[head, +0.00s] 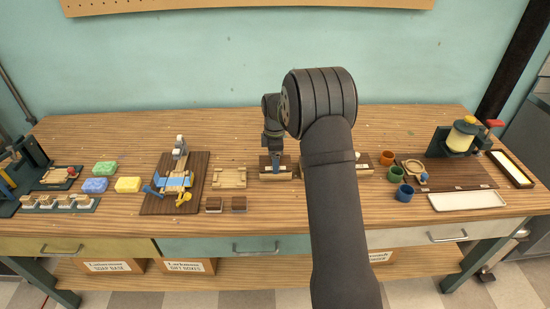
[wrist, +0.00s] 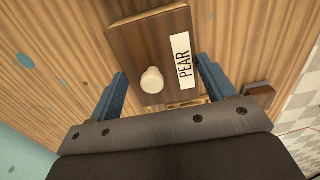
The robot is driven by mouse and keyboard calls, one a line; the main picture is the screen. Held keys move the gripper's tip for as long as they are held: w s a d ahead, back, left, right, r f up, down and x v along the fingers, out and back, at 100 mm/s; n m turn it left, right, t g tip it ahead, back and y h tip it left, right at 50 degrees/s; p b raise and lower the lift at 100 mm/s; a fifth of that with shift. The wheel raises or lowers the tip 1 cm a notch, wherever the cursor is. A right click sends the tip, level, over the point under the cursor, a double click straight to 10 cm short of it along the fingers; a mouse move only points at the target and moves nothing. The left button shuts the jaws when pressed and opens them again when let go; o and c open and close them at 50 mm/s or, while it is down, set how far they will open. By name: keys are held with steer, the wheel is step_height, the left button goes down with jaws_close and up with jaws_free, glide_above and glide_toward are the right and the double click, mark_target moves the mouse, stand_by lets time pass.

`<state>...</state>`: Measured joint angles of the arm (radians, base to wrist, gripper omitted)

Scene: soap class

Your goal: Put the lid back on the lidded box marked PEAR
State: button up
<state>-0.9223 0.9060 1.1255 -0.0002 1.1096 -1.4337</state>
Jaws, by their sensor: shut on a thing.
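My gripper (head: 275,164) is over the middle of the workbench. Its two blue fingers (wrist: 163,88) stand either side of a dark brown wooden lid (wrist: 130,38) and are shut on it. The lid has a round white knob (wrist: 152,80) and a white label reading PEAR (wrist: 182,62). I cannot tell whether the lid touches the box or sits fully flat. The lid hides the box in the wrist view.
Another dark-topped box (head: 364,168) is partly hidden by my arm. A pale wooden tray (head: 230,177) and two brown blocks (head: 239,204) lie left of my gripper. Orange (head: 386,158), green (head: 396,174) and blue (head: 404,193) cups stand right. Bench behind my gripper is mostly bare.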

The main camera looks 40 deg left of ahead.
steer(key=shift+f, duration=0.25)
stand_by(0.3)
steer(key=o, duration=1)
steer(key=shift+o, duration=0.2)
steer(key=shift+r, duration=0.1)
steer(key=shift+r, duration=3.45)
jaws_close()
steer(key=shift+f, duration=0.2)
